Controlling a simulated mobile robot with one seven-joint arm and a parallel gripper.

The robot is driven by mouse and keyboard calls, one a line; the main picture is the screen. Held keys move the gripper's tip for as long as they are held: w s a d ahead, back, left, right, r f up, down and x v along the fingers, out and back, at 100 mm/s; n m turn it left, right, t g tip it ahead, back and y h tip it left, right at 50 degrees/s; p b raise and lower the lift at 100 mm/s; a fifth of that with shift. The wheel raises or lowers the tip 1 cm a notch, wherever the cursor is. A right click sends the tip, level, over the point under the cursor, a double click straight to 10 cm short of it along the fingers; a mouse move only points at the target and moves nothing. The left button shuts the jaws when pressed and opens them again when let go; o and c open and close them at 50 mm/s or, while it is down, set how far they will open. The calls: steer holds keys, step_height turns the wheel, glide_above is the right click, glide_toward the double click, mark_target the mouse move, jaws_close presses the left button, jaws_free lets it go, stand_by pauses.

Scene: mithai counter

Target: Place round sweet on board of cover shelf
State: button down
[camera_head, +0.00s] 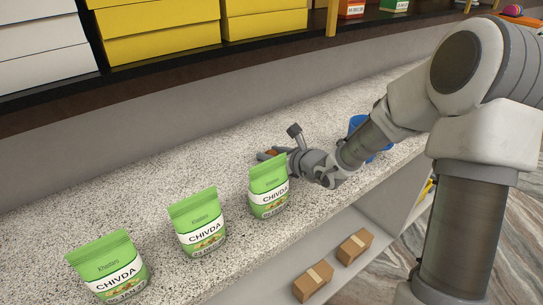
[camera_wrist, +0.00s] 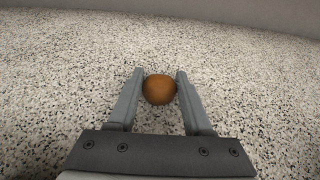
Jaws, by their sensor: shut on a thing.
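The round sweet (camera_wrist: 159,89) is a brown-orange ball between the two fingertips of my gripper (camera_wrist: 160,88) in the wrist view. The fingers are shut on it, one on each side. The speckled counter is close behind the sweet; I cannot tell whether the sweet touches it. In the head view my gripper (camera_head: 268,154) is low over the counter behind the rightmost green bag, and a small bit of the sweet (camera_head: 272,152) shows there. I cannot tell which part of the place is the board of the cover shelf.
Three green CHIVDA bags (camera_head: 108,268) (camera_head: 198,224) (camera_head: 268,188) stand along the front of the speckled counter (camera_head: 140,205). A blue container (camera_head: 357,124) is partly behind my arm. Yellow boxes (camera_head: 160,40) and white boxes (camera_head: 45,45) fill the back shelf. Cardboard boxes (camera_head: 313,281) sit on a lower shelf.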

mark_target(276, 153)
steer(key=shift+r, duration=0.6)
steer(key=r+p, duration=0.1)
steer(key=r, duration=0.1)
steer(key=d+r+p, duration=0.1)
steer(key=r, duration=0.1)
steer(key=shift+s+d, duration=0.1)
steer(key=shift+s, duration=0.05)
steer(key=s+d+r+m+t+h+p, duration=0.1)
steer(key=s+d+r+m+h+p, duration=0.2)
steer(key=s+d+r+p, duration=0.4)
steer(key=d+r+p, duration=0.1)
steer(key=d+p, duration=0.1)
steer(key=shift+s+d+r+t, duration=0.15)
steer(key=shift+d+r+t, duration=0.15)
steer(key=shift+r+t, duration=0.1)
steer(key=shift+f, duration=0.1)
